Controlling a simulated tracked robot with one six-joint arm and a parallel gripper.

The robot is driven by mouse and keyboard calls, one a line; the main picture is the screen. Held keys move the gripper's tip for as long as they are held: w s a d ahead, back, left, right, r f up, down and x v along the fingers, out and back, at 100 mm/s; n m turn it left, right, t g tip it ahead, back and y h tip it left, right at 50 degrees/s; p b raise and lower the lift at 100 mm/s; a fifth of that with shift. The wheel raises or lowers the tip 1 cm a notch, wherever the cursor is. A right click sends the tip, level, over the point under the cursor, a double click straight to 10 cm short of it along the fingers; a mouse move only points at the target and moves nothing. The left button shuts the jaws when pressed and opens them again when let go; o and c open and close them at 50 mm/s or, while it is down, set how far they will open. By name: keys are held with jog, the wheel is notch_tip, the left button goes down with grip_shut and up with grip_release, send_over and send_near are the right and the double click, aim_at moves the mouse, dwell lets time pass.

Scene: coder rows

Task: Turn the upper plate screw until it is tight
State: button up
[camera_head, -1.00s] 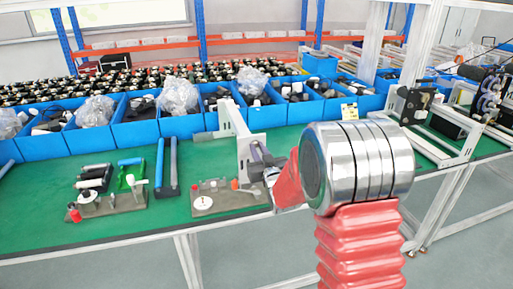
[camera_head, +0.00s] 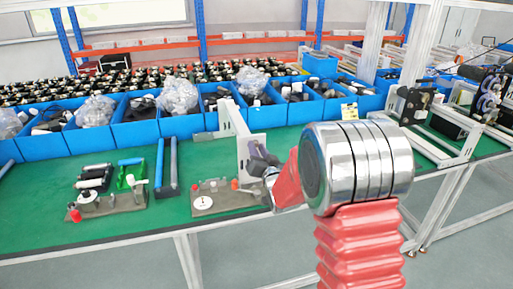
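My gripper (camera_head: 264,162) is at the end of my red and silver arm, close in front of a white upright plate (camera_head: 250,148) on the green workbench. Its dark fingers are at the plate's right face, and whether they touch it is unclear. The fingertips are small and partly blocked, so I cannot tell whether they are open or shut. The upper plate screw cannot be made out; it is too small or hidden by my gripper. A grey fixture (camera_head: 232,200) with a white disc and small red-tipped parts lies just left of my gripper.
Blue bins (camera_head: 185,125) with parts and clear bags line the back of the bench (camera_head: 165,222). Another fixture (camera_head: 105,203) and grey and blue bars (camera_head: 168,168) lie to the left. A white frame with a motor unit (camera_head: 415,103) stands at the right.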

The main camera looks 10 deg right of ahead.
jog(key=shift+o, duration=0.3)
jog(key=n, duration=0.9)
jog(key=shift+d+n, duration=0.1)
jog(key=shift+n, duration=0.3)
jog(key=shift+c, duration=0.6)
grip_shut()
